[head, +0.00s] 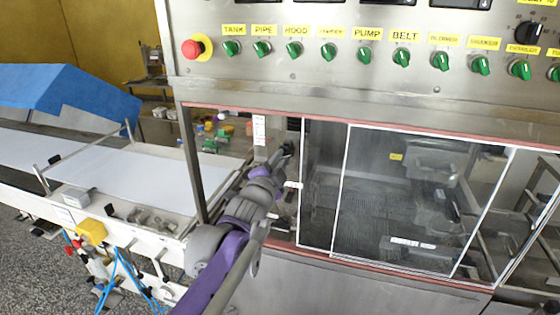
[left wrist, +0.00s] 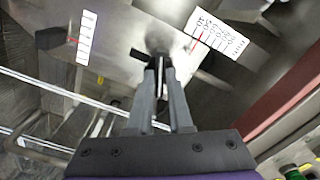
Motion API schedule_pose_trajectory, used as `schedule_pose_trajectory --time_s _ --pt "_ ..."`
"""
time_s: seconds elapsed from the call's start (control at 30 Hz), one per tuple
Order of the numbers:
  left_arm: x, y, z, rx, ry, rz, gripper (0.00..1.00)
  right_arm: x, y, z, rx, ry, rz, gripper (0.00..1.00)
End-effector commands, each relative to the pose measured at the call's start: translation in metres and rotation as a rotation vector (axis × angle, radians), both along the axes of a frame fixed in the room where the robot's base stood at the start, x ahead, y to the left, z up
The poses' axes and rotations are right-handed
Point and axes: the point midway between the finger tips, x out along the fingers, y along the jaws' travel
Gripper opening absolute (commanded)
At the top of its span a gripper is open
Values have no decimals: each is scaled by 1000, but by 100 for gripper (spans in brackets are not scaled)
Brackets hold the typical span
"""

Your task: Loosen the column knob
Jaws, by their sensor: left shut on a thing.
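My left arm reaches in through the opening at the left of the machine's window. My left gripper (head: 285,154) is at the column inside, beside the scale label. In the left wrist view the two grey fingers (left wrist: 161,68) are close together at the dark column knob (left wrist: 158,38), which sits on a metal plate. The fingers are shut on the knob and hide part of it. A scale with a red mark (left wrist: 218,36) is right of the knob and another scale (left wrist: 86,38) is left of it. My right gripper is not in view.
A framed clear window (head: 400,200) is just right of my left arm. The control panel (head: 370,75) with green knobs and a red stop button (head: 192,48) is above. A white belt (head: 150,180) runs in from the left. The opening's metal post (head: 190,165) stands left of my arm.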

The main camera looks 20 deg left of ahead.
Motion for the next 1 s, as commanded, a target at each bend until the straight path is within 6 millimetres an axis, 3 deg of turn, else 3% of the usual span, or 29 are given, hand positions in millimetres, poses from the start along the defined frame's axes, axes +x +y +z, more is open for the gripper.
schedule_pose_trajectory --time_s 0.47,1.0 --pt "0 0 0 -46 2 0 0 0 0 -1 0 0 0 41" --pt "0 0 -1 -367 12 0 0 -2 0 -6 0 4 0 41"
